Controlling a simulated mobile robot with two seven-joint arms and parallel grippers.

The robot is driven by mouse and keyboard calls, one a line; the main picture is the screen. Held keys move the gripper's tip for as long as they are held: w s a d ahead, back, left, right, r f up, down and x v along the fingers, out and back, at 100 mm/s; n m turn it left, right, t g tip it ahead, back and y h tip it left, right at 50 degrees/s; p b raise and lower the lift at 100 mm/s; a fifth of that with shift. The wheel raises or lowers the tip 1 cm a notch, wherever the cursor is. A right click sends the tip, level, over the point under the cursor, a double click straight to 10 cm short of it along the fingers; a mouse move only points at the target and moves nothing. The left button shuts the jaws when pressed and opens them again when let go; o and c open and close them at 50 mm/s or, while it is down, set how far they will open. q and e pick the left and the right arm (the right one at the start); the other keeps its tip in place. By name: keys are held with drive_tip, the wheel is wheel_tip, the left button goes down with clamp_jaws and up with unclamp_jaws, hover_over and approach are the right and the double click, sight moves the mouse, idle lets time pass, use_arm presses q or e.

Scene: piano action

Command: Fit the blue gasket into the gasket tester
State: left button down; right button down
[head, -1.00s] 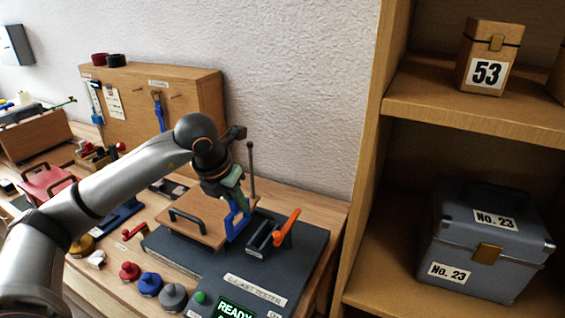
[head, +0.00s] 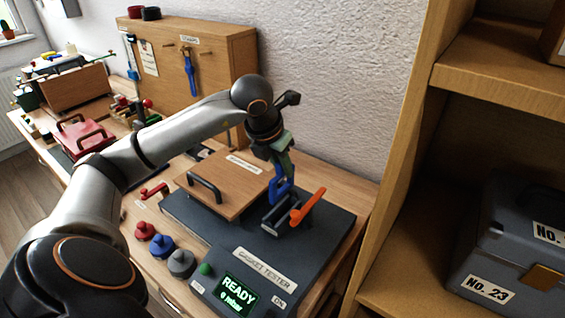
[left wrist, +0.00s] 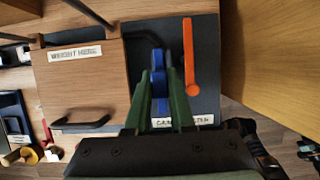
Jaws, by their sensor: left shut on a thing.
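My left gripper (head: 282,160) is shut on the blue gasket (head: 281,186), holding it upright at the black slotted block (head: 278,216) of the gasket tester. The left wrist view shows the gasket (left wrist: 158,70) between the green fingers (left wrist: 161,98). I cannot tell whether its lower edge is inside the slot. The gasket tester (head: 335,222) is a dark slab with a wooden lid (head: 232,185) and black handle. An orange lever (head: 308,207) stands just right of the block. The tester screen (head: 237,291) reads READY. My right gripper is out of view.
Red, blue and grey knobbed weights (head: 181,263) stand along the tester's front left. A wooden board (head: 215,72) with a hanging blue tool is behind. A shelf with a grey case (head: 510,250) rises at the right, close to the tester.

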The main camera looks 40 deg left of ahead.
sight(283, 193)
use_arm(q)
drive_tip(key=shift+f+b, duration=1.9)
drive_tip(key=shift+f, duration=0.8)
drive_tip(key=shift+f+b, duration=0.95)
drive_tip(key=shift+b, duration=0.15)
drive_tip(key=shift+f+b, duration=0.3)
drive_tip(key=shift+f, duration=0.05)
drive_tip(key=shift+f+b, duration=0.8)
drive_tip(key=shift+f, duration=0.05)
idle(0.6)
drive_tip(key=shift+c, duration=2.2)
unclamp_jaws()
drive_tip(key=shift+r, duration=0.1)
